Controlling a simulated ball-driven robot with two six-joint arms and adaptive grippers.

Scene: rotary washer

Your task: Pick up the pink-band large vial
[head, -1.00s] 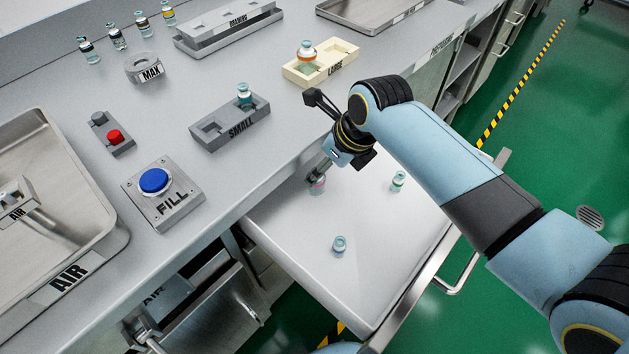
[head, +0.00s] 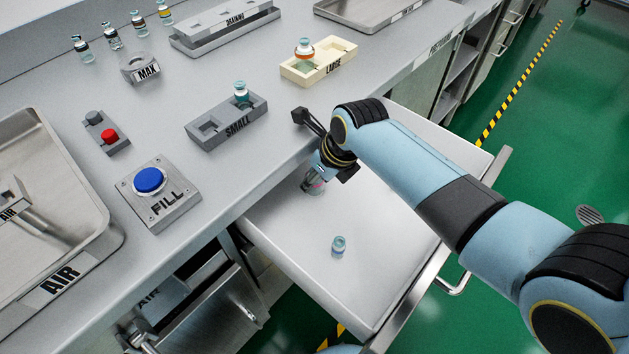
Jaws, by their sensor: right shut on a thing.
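The pink-band large vial (head: 314,188) is in the open drawer (head: 360,285), near the edge of the bench. My right gripper (head: 313,179) reaches down to it and is shut on it. The fingers cover the vial's upper part. I cannot tell whether its base touches the drawer floor. A small clear vial (head: 338,246) stands apart in the drawer, nearer the front. My left gripper is not in view.
The grey SMALL holder (head: 222,133) and cream LARGE holder (head: 340,55) on the bench each hold a vial. The drawer's front is clear.

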